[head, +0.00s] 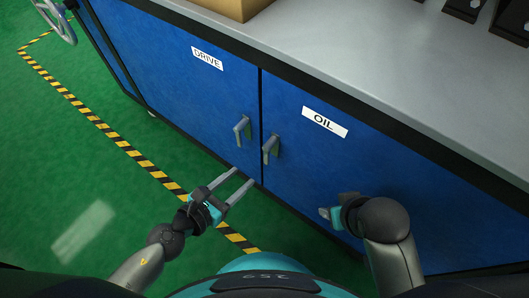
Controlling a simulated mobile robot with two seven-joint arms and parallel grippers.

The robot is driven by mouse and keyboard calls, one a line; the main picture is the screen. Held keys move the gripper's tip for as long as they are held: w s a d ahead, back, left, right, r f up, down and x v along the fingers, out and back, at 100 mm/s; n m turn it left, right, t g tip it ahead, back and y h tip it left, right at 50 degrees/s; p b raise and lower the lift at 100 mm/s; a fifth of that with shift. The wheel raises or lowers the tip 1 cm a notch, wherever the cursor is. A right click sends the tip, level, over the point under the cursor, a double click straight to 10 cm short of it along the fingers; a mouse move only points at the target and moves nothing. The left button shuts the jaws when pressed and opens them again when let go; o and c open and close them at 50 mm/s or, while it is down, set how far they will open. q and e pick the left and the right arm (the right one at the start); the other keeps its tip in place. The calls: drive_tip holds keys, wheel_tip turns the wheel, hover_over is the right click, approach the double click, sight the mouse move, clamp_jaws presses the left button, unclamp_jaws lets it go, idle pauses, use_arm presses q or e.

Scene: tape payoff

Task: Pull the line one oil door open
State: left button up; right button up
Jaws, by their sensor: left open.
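The oil door (345,165) is the blue right-hand panel of the cabinet, with a white OIL label (325,122). It looks shut, flush with the panel beside it. Its grey lever handle (271,148) sits at its upper left edge. My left gripper (245,177) is open and empty, its two fingers pointing up and right, below the handle in the picture and apart from it. My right gripper (335,205) is in front of the lower part of the oil door, partly hidden by its own wrist; its jaw opening is not clear.
The drive door (190,85), with its own grey handle (242,131), adjoins on the left. A grey worktop (350,45) above carries a cardboard box (232,8) and black blocks. A handwheel (58,20) is at the far left. Green floor with a striped line (120,140) is open at left.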

sight(265, 156)
use_arm(q)
drive_tip(key=b+x, duration=0.2)
drive_tip(key=x, duration=0.9)
drive_tip(key=shift+w+f, duration=0.1)
drive_tip(key=shift+f, duration=0.1)
drive_tip(key=shift+b+x, duration=0.3)
drive_tip(key=shift+x, duration=0.55)
use_arm(e)
drive_tip(key=shift+w+a+r+t+y, duration=0.15)
drive_tip(key=shift+w+a+r+t, duration=0.15)
drive_tip(key=shift+r, duration=0.2)
drive_tip(key=shift+w+a+r+t+y, duration=0.1)
drive_tip(key=shift+w+a+r+t, duration=0.15)
drive_tip(key=shift+r, duration=0.3)
drive_tip(key=shift+w+a+r+t+y, duration=0.15)
drive_tip(key=shift+w+a+r+t, duration=0.15)
drive_tip(key=shift+r, duration=0.2)
use_arm(q)
drive_tip(key=shift+r, duration=0.1)
use_arm(e)
drive_tip(key=shift+s, duration=0.1)
use_arm(q)
clamp_jaws()
use_arm(e)
drive_tip(key=shift+d, duration=0.1)
